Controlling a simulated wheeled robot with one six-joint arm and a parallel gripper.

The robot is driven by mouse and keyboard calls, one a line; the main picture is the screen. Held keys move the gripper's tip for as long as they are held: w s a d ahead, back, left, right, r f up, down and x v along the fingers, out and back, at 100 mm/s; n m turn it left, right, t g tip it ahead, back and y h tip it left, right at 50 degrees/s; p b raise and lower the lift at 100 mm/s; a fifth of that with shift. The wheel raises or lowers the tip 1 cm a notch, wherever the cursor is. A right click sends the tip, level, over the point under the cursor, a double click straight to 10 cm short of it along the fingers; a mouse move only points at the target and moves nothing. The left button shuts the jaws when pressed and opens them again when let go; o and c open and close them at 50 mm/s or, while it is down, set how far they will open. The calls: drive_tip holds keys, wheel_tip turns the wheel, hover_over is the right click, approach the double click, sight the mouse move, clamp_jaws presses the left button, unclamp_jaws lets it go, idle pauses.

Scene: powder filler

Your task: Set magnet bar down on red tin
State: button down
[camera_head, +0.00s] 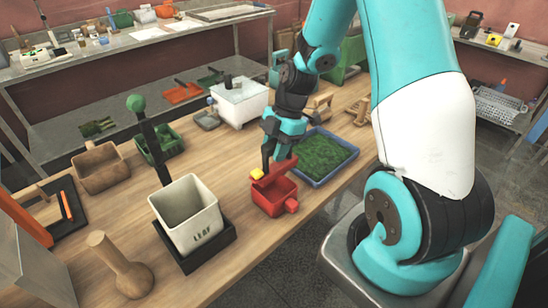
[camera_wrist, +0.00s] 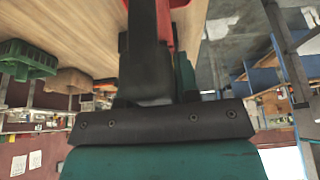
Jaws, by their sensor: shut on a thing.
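The red tin (camera_head: 271,197) stands near the front edge of the wooden bench in the head view, with a small red block on its near right side. My gripper (camera_head: 272,163) points down at the tin's back rim and is shut on the magnet bar. The bar is mostly hidden by the fingers. A small yellow piece (camera_head: 257,174) shows by the left fingertip, but I cannot tell whether it belongs to the bar. In the wrist view a dark finger (camera_wrist: 150,50) covers the middle, with red (camera_wrist: 168,22) just behind it. Contact between bar and tin is unclear.
A blue tray of green material (camera_head: 322,157) lies close right of the tin. A white bin marked LEAF (camera_head: 190,215) stands to the left on a black base. A white box (camera_head: 240,101) is behind. Bare bench (camera_head: 225,170) lies between bin and tin.

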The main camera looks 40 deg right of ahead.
sight(272, 169)
drive_tip(key=shift+f+p, duration=0.35)
drive_tip(key=shift+f, duration=1.55)
drive_tip(key=shift+f, duration=0.2)
drive_tip(key=c, duration=0.8)
unclamp_jaws()
drive_tip(key=shift+c, duration=0.2)
drive_tip(key=shift+r, duration=0.15)
